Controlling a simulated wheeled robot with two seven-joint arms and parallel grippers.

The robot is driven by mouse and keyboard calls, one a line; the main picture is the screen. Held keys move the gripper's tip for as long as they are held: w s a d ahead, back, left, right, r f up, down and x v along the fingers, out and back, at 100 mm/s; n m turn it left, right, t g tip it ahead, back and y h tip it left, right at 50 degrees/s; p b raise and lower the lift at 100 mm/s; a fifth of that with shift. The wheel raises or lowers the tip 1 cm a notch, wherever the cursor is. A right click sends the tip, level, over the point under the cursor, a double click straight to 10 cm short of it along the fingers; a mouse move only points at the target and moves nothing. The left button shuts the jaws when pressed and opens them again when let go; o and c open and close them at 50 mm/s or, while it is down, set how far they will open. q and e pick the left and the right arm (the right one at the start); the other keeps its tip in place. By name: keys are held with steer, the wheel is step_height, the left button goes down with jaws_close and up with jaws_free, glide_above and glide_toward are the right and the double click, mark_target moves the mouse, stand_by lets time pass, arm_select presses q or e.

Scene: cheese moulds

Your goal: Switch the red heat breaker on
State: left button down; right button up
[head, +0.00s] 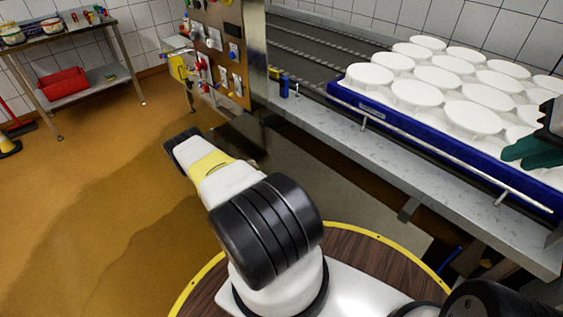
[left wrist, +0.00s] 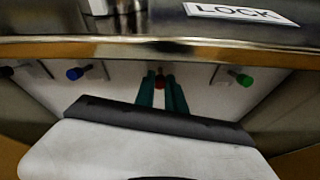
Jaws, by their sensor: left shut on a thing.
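In the left wrist view a small red knob (left wrist: 160,81), which looks like the red breaker, sits in a row on a pale panel (left wrist: 120,85). The two teal fingers of my left gripper (left wrist: 161,94) stand close on either side of it and are shut on it. Its lever and any label are hidden. In the head view my left arm reaches towards the control panel (head: 210,14), and its fingers do not show there. My right gripper (head: 535,152) is at the right edge, above the white moulds; its opening is unclear.
A blue knob (left wrist: 75,73) and a green knob (left wrist: 245,80) flank the red one. A LOCK label (left wrist: 240,13) is above. A blue tray (head: 400,128) of white moulds (head: 417,92) stands on the conveyor. A side table (head: 50,38) and red bin (head: 63,84) are at left; the floor between is open.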

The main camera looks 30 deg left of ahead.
arm_select(q)
steer(key=shift+w+a+r, duration=0.1)
steer(key=shift+a+r, duration=0.05)
steer(key=shift+r, duration=0.1)
steer(key=c, duration=1.7)
jaws_free()
steer(key=o, duration=0.3)
steer(key=v, duration=0.7)
steer(key=shift+s+r, duration=0.1)
steer(key=shift+s, duration=0.3)
